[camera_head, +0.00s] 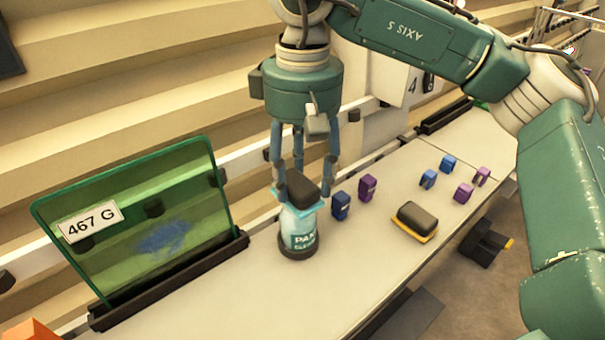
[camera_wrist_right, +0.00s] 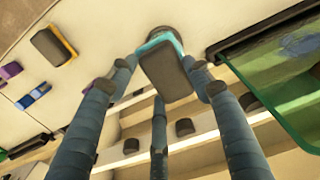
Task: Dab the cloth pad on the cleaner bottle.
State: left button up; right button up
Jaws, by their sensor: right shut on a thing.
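The cloth pad (camera_head: 304,190), a dark block with a light-blue layer beneath, is between the fingers of my right gripper (camera_head: 303,190). It is at the top of the cleaner bottle (camera_head: 301,240), a white and teal labelled bottle standing upright in a dark round base on the table. The pad looks tilted and seems to touch the bottle top. In the right wrist view the pad (camera_wrist_right: 165,72) sits between the fingertips and hides most of the bottle. My right gripper is shut on the pad. My left gripper is not in view.
A green transparent panel (camera_head: 188,180) labelled 467 G, with a blue smear, stands in a dark holder at left. A dark block on a yellow pad (camera_head: 415,222) lies to the right. Small blue (camera_head: 341,206) and purple (camera_head: 367,188) clips stand nearby. The front table strip is clear.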

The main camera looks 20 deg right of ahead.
aim_at(302, 179)
dwell(0.3)
jog(key=shift+r+p, duration=2.4)
jog(key=shift+r, duration=1.1)
jog(key=shift+f, duration=0.1)
